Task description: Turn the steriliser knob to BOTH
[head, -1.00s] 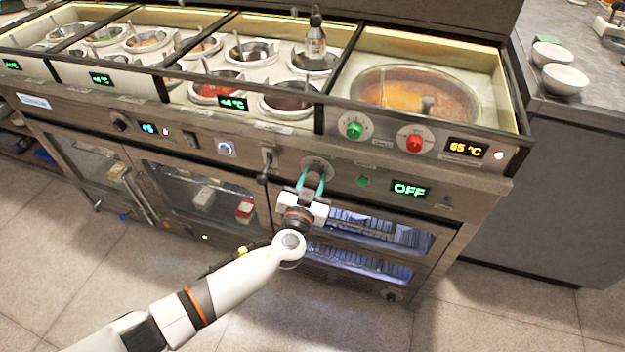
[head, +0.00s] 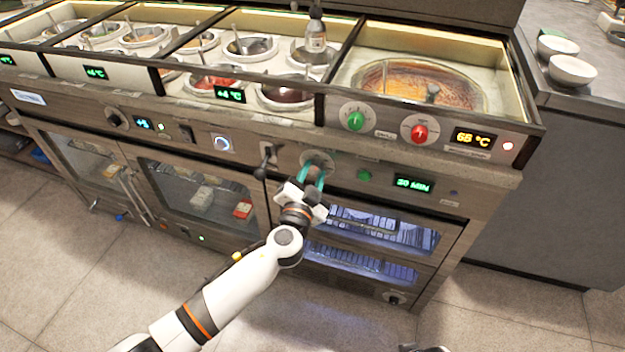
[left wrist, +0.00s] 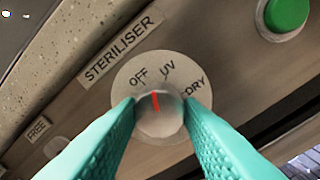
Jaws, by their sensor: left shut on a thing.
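The steriliser knob (left wrist: 160,122) is a round metal knob with a red pointer line, set on a pale dial plate (left wrist: 124,78). The plate reads OFF, UV and DRY; no BOTH label shows, and my right-hand finger covers part of the plate. The red line points up, between OFF and UV. My left gripper (left wrist: 160,112) is shut on the knob, one teal finger on each side. In the head view the dial plate (head: 317,159) shows above the gripper (head: 310,178). The steriliser display (head: 413,185) reads 20 MIN.
A green button (left wrist: 287,12) sits right of the dial; it also shows in the head view (head: 364,174). A dark lever (head: 265,160) is close left of the knob. Green (head: 355,120) and red (head: 419,132) knobs are above. The lit steriliser cabinet (head: 380,232) is below.

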